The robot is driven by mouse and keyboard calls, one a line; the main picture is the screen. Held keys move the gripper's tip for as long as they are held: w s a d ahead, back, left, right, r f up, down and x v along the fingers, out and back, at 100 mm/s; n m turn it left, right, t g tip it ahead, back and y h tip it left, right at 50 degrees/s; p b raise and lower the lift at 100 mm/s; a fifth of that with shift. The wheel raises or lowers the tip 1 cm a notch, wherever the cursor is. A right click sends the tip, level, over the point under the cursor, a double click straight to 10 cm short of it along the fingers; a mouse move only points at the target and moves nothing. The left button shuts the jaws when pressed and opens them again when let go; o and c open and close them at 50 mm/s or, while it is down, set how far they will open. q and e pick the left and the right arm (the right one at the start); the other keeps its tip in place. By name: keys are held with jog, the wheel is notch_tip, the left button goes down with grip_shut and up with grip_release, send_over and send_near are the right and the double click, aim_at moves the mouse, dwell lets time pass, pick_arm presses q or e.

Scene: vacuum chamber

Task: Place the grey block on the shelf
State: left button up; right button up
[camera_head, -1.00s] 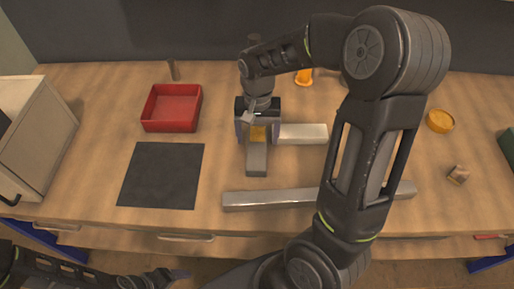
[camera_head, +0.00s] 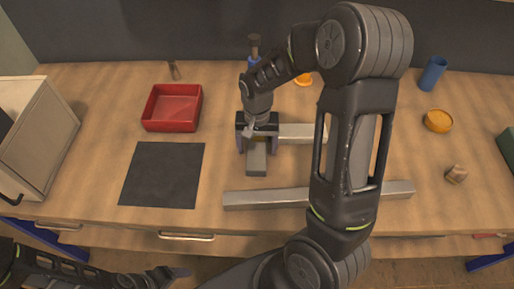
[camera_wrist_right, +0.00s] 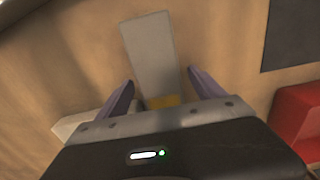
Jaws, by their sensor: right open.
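A grey block (camera_head: 257,163) lies on the wooden table, pointing toward the front, with a yellow part at its far end. My right gripper (camera_head: 257,146) is over that far end, open, with one finger on each side. In the right wrist view the block (camera_wrist_right: 150,50) extends beyond the open fingers of my right gripper (camera_wrist_right: 161,83), and the yellow part shows between them. My left gripper (camera_head: 178,273) is low at the front left, away from the block; its jaw opening is unclear. No shelf can be clearly identified; a pale cabinet (camera_head: 45,145) stands at the left.
A red tray (camera_head: 147,123) and a black mat (camera_head: 162,175) are left of the block. A pale bar (camera_head: 303,132) lies close to its right, and a long grey bar (camera_head: 265,198) lies in front.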

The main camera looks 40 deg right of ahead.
dwell(0.3)
grip_shut()
dwell(0.7)
